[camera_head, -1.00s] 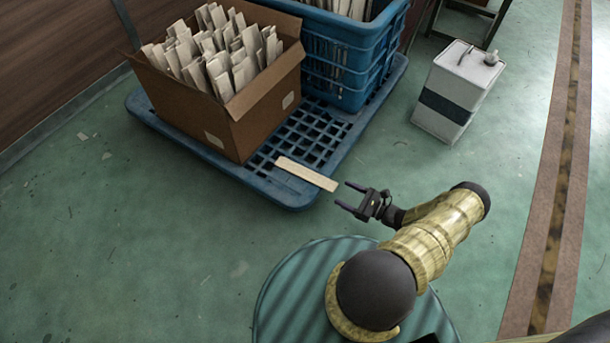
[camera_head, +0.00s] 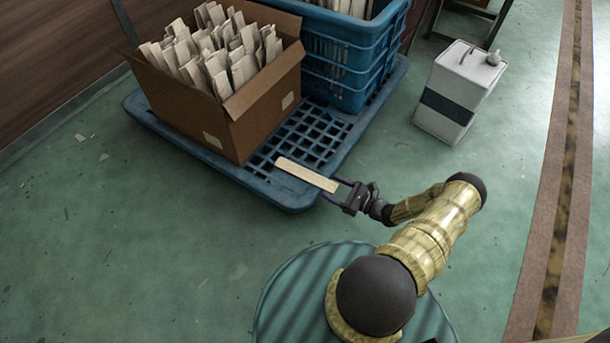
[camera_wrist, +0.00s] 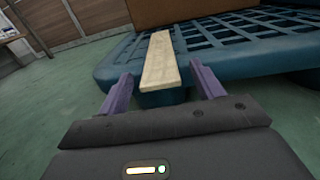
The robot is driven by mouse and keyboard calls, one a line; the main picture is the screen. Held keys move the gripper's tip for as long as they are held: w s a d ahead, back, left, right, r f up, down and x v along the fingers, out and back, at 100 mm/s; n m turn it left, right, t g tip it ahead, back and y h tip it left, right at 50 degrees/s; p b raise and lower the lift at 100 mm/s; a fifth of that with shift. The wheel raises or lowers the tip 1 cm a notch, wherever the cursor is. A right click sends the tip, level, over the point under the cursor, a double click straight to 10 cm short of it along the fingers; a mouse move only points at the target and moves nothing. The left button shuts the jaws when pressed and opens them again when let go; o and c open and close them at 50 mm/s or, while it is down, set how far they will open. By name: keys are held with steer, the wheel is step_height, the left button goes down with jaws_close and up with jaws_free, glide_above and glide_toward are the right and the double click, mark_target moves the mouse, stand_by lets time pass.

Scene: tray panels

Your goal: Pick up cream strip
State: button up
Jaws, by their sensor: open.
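The cream strip (camera_head: 306,174) lies flat on the front corner of the blue pallet, its near end sticking out past the pallet's edge. The strip (camera_wrist: 160,62) also shows in the wrist view, running away from me. My gripper (camera_head: 333,188) is open at the strip's near end. In the wrist view my gripper (camera_wrist: 160,84) has one finger on each side of the strip, with gaps on both sides. Whether the fingers are level with the strip in height is hard to tell.
The blue pallet (camera_head: 230,180) carries a cardboard box (camera_head: 200,110) full of cream strips and a blue crate (camera_head: 345,65) behind it. A white can (camera_head: 458,90) with a dark band stands on the floor at right. The green floor (camera_head: 130,240) left of the pallet is mostly clear.

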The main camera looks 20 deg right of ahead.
steer(key=shift+c, duration=0.3)
steer(key=c, duration=1)
step_height(320, 180, up, 10)
steer(key=p, duration=0.6)
